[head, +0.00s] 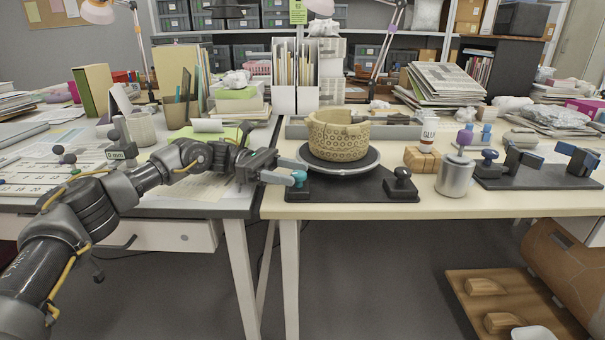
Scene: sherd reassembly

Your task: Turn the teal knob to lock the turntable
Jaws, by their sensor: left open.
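The teal knob (299,177) stands at the front left of the black base plate (345,190). The round turntable (362,164) sits on that plate, and a patterned tan bowl (338,142) with an uneven rim stands on it. My left gripper (289,173) reaches in from the left at table height. It is open, with its fingertips right at the knob; whether they touch it I cannot tell. Part of the knob's left side is hidden by the fingers. My right gripper is not in view.
Right of the plate are a wooden block (422,159), a glue bottle (429,134), a metal canister (455,176) and a black fixture (537,172). A black handle (401,185) stands at the plate's front right. Papers and books crowd the left desk.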

